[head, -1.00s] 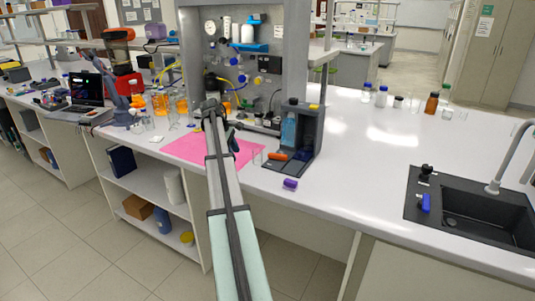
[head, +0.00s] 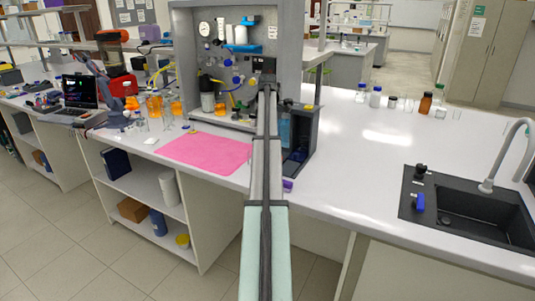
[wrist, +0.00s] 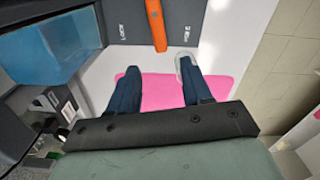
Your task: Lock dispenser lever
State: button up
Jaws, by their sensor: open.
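The dispenser (head: 302,140) is a dark grey stand with a blue container (wrist: 48,48), right of the pink mat; my arm covers part of it in the head view. Its orange lever (wrist: 156,26) shows at the top middle of the wrist view, on a dark grey panel between two small printed labels. The left label seems to read LOCK; the right one is hard to read. In the head view the lever is hidden. My gripper (wrist: 158,70) is open with nothing between its dark blue fingers. The fingers point towards the lever, which appears beyond them and apart.
A pink mat (head: 205,153) lies left of the dispenser. A purple item (head: 288,185) lies at the counter's front edge, partly behind my arm. The grey rig panel (head: 185,60) stands behind. The sink (head: 470,210) is at right; the counter between is clear.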

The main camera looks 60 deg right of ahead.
notch_tip(320, 180, down, 10)
jog(key=shift+f, duration=0.1)
dwell(0.4)
jog(key=shift+c, duration=0.2)
grip_shut()
